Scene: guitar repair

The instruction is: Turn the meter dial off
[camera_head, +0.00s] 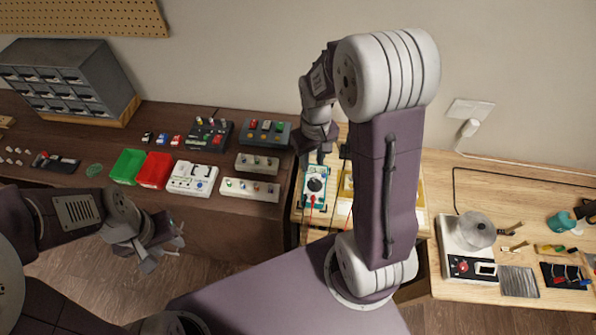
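The meter (314,200) is a teal-edged box with a white face and a round black dial (315,185). It lies on the light wood bench, with red leads at its lower end. My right gripper (312,158) points down just above the meter's top end. The gap between its fingers is too small to judge, and I cannot tell whether it touches the meter. The dial shows below it, but its pointer setting is too small to read. My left gripper (165,243) is open and empty over the floor, in front of the dark bench.
Green (127,167) and red (154,169) bins, a white pedal (192,179) and several pedals stand on the dark bench (226,200). A yellow-framed item (347,187) sits right of the meter, partly behind my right arm. A soldering station (468,248) stands at the right.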

